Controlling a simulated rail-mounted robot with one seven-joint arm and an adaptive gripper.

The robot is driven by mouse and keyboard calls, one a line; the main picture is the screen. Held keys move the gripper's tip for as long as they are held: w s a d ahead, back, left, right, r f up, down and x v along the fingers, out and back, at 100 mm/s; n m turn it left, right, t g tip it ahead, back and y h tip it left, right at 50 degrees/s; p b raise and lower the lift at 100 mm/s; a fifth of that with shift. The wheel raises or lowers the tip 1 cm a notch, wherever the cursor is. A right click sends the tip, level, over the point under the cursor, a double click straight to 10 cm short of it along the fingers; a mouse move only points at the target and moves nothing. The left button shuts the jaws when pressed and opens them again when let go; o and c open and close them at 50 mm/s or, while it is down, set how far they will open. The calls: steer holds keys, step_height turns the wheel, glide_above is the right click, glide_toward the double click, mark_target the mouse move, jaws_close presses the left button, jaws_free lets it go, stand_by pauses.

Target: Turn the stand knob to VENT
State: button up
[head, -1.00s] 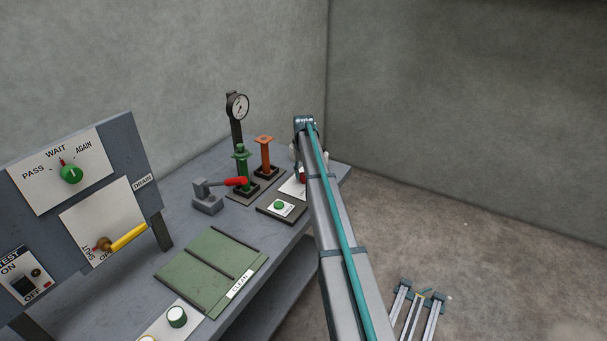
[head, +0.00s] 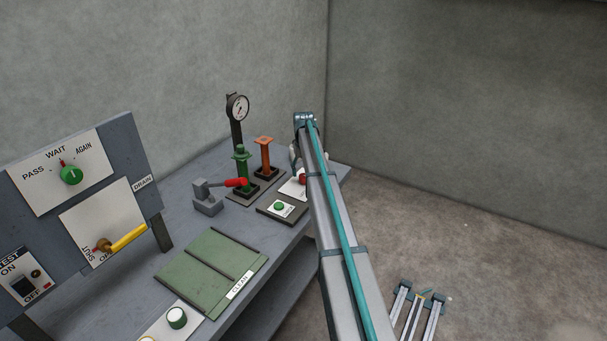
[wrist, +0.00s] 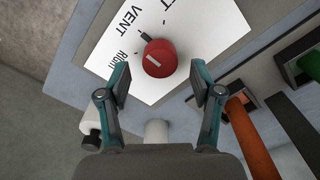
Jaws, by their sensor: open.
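The red stand knob (wrist: 159,58) sits on a white label plate (wrist: 215,25) in the wrist view. The word VENT is printed at its upper left, with more lettering below and at the top edge, partly cut off. A black pointer tab on the knob points up and left, toward the VENT side. My gripper (wrist: 160,82) is open, with one finger on each side of the knob and gaps visible; I cannot tell its height above the plate. In the head view the knob (head: 303,179) shows beside my arm, which hides most of the gripper.
An orange flanged spool (head: 264,157) and a green one (head: 242,170) stand close to the label plate. A red-handled clamp (head: 210,198), a green button (head: 279,206) and a gauge (head: 237,107) are nearby. The bench's right edge drops to open floor.

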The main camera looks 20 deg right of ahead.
mark_target(304, 176)
step_height(304, 176, up, 10)
steer(key=shift+r, duration=0.15)
stand_by(0.6)
